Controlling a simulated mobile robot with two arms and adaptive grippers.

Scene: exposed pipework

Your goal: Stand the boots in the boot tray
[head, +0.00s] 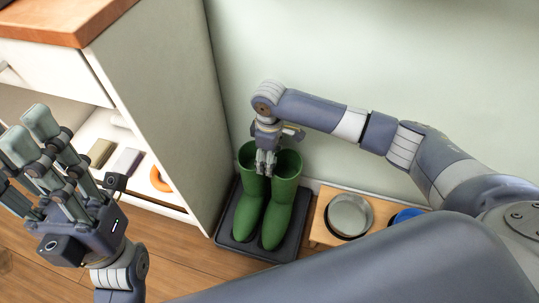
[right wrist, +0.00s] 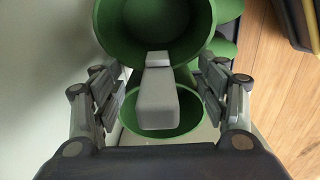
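Two green boots stand upright side by side in the dark boot tray (head: 233,238), toes toward the front. The left boot (head: 247,212) and right boot (head: 280,212) both have their openings up. My right gripper (head: 265,170) points down at the boot tops, its fingertips close together near the rims where the shafts meet. The right wrist view shows both openings below it, one larger boot top (right wrist: 195,35) and one lower rim (right wrist: 190,130). Whether it pinches a rim is unclear. My left gripper (head: 28,133) is open and empty at the left, away from the tray.
A cabinet (head: 160,90) with a wooden top and open shelves stands left of the tray. A low wooden stand (head: 318,228) with a grey bowl (head: 349,215) and a blue bowl (head: 405,216) is close at the right. The wall is right behind.

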